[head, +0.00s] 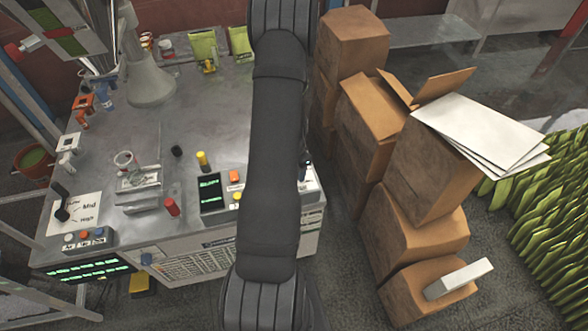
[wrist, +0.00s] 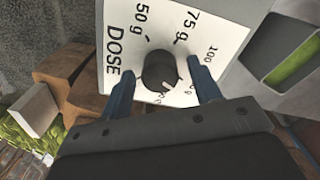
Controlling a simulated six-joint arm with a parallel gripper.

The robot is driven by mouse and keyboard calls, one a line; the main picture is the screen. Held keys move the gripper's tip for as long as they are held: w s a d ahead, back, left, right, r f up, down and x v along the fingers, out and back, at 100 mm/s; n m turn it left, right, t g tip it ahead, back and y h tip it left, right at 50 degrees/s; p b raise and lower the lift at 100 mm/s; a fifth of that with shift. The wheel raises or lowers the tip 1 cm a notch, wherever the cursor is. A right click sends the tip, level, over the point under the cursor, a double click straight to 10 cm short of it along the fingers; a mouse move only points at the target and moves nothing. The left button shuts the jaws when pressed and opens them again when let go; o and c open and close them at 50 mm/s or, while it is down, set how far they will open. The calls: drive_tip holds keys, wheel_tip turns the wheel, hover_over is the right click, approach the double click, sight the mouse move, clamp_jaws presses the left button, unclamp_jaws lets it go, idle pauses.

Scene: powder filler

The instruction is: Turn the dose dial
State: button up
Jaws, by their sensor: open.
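The dose dial (wrist: 160,70) is a round black knob on a white panel (wrist: 118,18) in the wrist view. The panel bears the word DOSE and marks including 50 g, 75 g and 100. A pale mark shows on the lower right of the knob. My gripper (wrist: 162,74) is open, with one dark blue finger at each side of the knob. I cannot tell whether the fingers touch it. In the head view my dark arm covers the gripper and most of that end of the console, so I cannot make out the dial there.
Stacked cardboard boxes (head: 425,230) stand close to the right of my arm.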

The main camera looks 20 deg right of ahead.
drive_tip(key=shift+c, duration=0.5)
drive_tip(key=c, duration=0.9)
drive_tip(key=shift+n, duration=0.3)
drive_tip(key=n, duration=0.4)
drive_tip(key=shift+n, duration=2.5)
drive_tip(key=o, duration=1)
